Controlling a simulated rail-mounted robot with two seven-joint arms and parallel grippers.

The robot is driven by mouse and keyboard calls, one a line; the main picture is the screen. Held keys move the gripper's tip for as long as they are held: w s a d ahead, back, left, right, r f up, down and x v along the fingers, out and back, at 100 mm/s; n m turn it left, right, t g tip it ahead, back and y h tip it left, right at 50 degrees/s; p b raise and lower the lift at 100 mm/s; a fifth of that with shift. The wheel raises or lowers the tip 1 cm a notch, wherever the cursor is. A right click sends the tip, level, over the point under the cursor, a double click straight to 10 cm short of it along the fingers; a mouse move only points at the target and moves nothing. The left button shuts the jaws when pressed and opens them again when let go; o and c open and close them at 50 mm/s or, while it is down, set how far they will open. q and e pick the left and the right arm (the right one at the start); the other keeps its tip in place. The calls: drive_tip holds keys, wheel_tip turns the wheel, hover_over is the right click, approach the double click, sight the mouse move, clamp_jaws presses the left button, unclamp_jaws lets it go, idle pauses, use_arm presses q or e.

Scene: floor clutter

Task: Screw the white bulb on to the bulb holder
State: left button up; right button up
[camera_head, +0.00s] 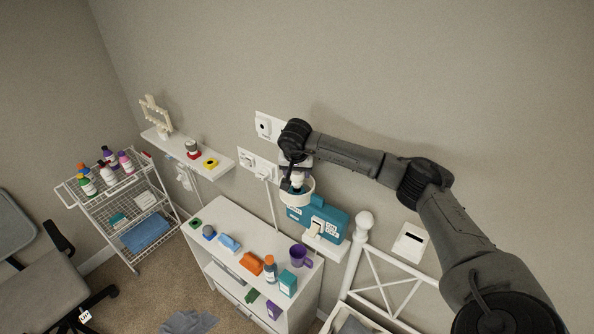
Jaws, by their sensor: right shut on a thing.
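My right gripper (296,169) hangs from the arm's dark wrist, near the wall above the white cabinet. It is shut on a small white thing, which looks like the white bulb (298,179); the fingers partly cover it. Just below is a round white open-topped ring or cup (298,198), which may belong to the bulb holder. The bulb sits at or just above its opening; I cannot tell whether they touch. My left gripper is not in view.
A teal box (327,222) stands on a wall shelf right of the ring. The white cabinet (240,222) below carries several small items and a purple mug (300,256). A wire cart (125,212) and an office chair (45,270) are at left. A white bed frame (385,270) is at right.

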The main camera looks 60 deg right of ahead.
sight(297, 178)
drive_tip(key=shift+f, duration=0.45)
drive_tip(key=shift+f+b, duration=0.85)
drive_tip(key=shift+f, duration=0.15)
drive_tip(key=shift+f, duration=0.15)
idle(0.3)
drive_tip(key=o, duration=0.7)
drive_tip(key=shift+a+r, duration=0.1)
drive_tip(key=shift+r, duration=0.2)
drive_tip(key=shift+b+v, duration=1.4)
drive_tip(key=shift+v, duration=5.2)
